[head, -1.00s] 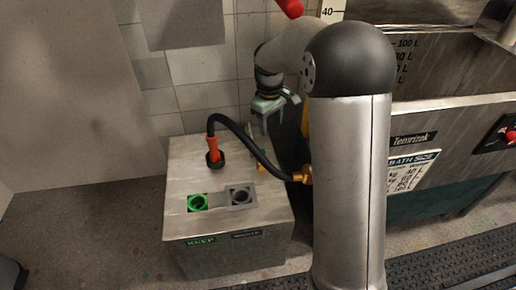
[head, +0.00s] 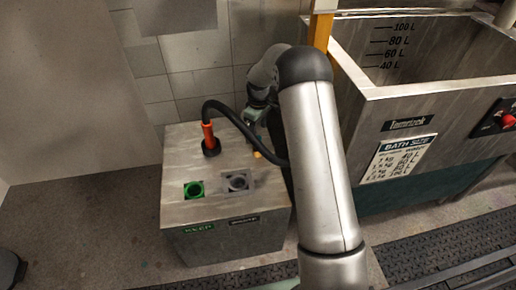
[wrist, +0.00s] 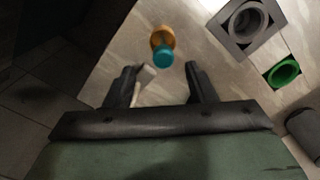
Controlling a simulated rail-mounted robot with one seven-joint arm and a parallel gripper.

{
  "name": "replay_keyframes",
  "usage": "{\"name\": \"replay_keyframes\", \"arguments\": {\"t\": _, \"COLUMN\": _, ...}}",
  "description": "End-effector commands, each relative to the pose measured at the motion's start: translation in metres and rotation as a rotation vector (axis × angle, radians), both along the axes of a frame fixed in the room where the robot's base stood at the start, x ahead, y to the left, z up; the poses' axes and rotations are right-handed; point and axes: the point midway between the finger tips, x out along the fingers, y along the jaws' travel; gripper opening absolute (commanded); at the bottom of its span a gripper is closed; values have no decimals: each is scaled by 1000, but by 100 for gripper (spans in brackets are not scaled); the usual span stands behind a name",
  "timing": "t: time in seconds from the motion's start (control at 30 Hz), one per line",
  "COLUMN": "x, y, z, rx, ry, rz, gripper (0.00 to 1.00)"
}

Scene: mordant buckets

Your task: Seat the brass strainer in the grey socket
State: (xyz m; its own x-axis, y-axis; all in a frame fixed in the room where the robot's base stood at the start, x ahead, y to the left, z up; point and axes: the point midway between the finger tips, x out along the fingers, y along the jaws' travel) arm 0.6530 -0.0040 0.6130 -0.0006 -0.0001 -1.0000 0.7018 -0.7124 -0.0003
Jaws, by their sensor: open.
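The brass strainer (wrist: 161,36) is on the metal box top, with a teal end (wrist: 164,57) toward my gripper (wrist: 170,75) in the wrist view. In the head view its brass part (head: 257,154) shows small near the box's right edge. My gripper is open, with its fingers either side of the line to the teal end; the strainer lies just beyond the fingertips, not held. The grey socket (wrist: 236,39) is a square block with a round hole, farther right in the wrist view. In the head view the grey socket (head: 226,190) looks empty.
A green socket (head: 187,194) sits left of the grey one. An orange-handled black hose (head: 208,134) stands on the box (head: 177,160) and arches to the right near my arm. A large metal bath (head: 440,105) stands at the right.

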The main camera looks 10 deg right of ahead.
Motion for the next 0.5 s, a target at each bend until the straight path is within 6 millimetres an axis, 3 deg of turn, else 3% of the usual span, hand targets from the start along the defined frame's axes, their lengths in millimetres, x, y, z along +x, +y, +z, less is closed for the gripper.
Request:
{"name": "replay_keyframes", "arguments": {"t": 0.27, "x": -1, "y": 1, "z": -18, "rx": 0, "ry": 0, "rz": 0, "gripper": 50}}
{"name": "replay_keyframes", "arguments": {"t": 0.5, "x": -4, "y": 3, "z": -52, "rx": 0, "ry": 3, "rz": -1, "gripper": 50}}
